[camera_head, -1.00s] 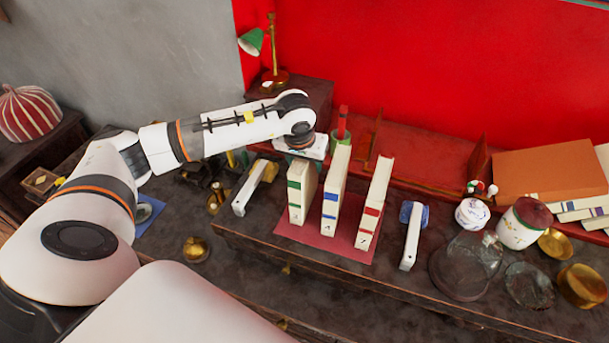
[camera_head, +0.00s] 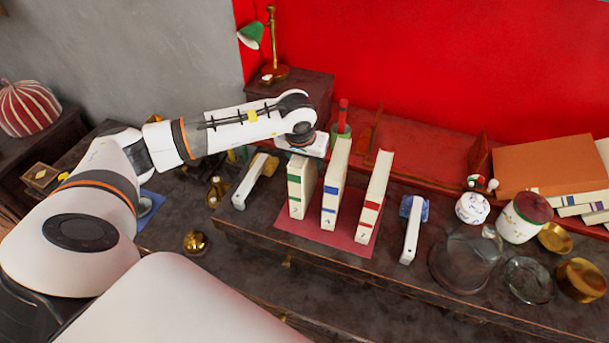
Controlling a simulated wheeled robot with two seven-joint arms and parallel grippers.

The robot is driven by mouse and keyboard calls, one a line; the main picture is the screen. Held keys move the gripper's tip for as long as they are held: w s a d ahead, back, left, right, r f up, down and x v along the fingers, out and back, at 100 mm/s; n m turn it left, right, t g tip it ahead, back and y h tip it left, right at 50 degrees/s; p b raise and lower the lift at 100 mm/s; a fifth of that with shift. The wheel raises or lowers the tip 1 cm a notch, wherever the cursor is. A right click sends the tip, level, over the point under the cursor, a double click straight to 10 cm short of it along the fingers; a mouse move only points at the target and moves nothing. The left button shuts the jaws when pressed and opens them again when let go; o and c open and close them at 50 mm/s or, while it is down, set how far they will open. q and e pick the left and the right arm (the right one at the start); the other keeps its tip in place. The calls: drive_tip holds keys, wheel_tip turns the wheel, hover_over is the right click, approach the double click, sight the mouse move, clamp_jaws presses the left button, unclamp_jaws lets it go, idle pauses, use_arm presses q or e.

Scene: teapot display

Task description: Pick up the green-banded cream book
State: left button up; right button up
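The green-banded cream book (camera_head: 296,193) stands upright at the left of three cream books on a red mat (camera_head: 287,232). The blue-banded book (camera_head: 330,200) stands in the middle, and the red-banded book (camera_head: 368,215) at the right. My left arm reaches in from the left. The white hand of my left gripper (camera_head: 312,148) is just behind the top of the green-banded book, pointing down. Its fingers are hidden, so I cannot tell whether they touch the book. My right gripper is not in view.
Slim white objects flank the mat, one with a gold block (camera_head: 250,182) and one with a blue block (camera_head: 411,228). A glass dome (camera_head: 466,258), lidded jar (camera_head: 523,220) and brass pieces stand right. A green-shaded lamp (camera_head: 270,45) is behind. A small brass piece (camera_head: 196,242) is front left.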

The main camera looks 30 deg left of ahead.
use_arm(q)
drive_tip(key=shift+f, duration=0.1)
drive_tip(key=shift+c, duration=0.2)
clamp_jaws()
